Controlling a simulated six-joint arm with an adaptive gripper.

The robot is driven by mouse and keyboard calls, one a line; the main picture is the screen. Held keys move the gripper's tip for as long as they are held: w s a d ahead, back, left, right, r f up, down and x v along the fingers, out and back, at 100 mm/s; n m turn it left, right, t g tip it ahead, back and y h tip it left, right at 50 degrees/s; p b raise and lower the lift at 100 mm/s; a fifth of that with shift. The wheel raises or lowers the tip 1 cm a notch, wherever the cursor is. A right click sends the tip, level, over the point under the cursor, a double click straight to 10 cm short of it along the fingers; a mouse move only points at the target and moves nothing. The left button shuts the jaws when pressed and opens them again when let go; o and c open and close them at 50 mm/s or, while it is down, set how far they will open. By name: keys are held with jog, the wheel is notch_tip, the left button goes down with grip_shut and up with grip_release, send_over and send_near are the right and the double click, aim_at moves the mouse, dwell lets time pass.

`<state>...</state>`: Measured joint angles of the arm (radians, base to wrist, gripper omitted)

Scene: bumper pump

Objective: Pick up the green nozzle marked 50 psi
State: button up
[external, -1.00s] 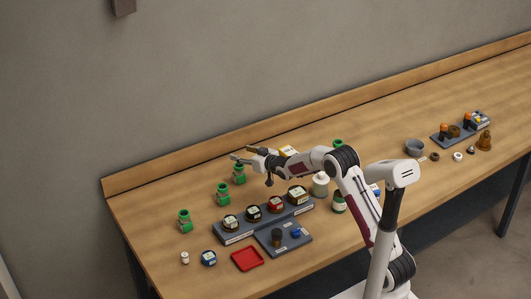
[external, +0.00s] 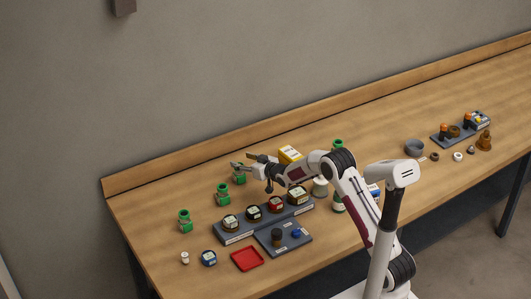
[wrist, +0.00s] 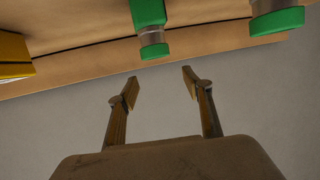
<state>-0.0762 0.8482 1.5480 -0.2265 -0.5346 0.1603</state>
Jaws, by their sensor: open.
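Several green nozzles stand on the bench: one at the left (external: 185,222), one further back (external: 222,195), one by my gripper (external: 238,177) and one behind my arm (external: 338,144). No 50 psi marking is readable, so I cannot tell which one carries it. My gripper (external: 246,162) is open and empty, just above and beside the third nozzle. In the wrist view my fingertips (wrist: 160,77) are apart, and a green nozzle (wrist: 149,14) with a grey metal end stands beyond the gap, not between them. Another green nozzle (wrist: 277,20) is at the upper right.
A grey rack with several labelled jars (external: 253,213) stands in front of the nozzles, with a grey tray (external: 270,246) and a red tray (external: 247,259) nearby. A yellow box (external: 289,154) stands behind my wrist. The bench's back ledge (external: 200,153) is close behind.

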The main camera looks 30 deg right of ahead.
aim_at(239, 173)
jog(key=shift+w+a+f, duration=0.1)
jog(key=shift+w+f, duration=0.1)
jog(key=shift+f, duration=0.75)
jog(key=shift+w+f, duration=0.2)
jog(key=shift+f, duration=0.7)
jog(key=shift+x, duration=1.1)
jog(key=c, duration=1.4)
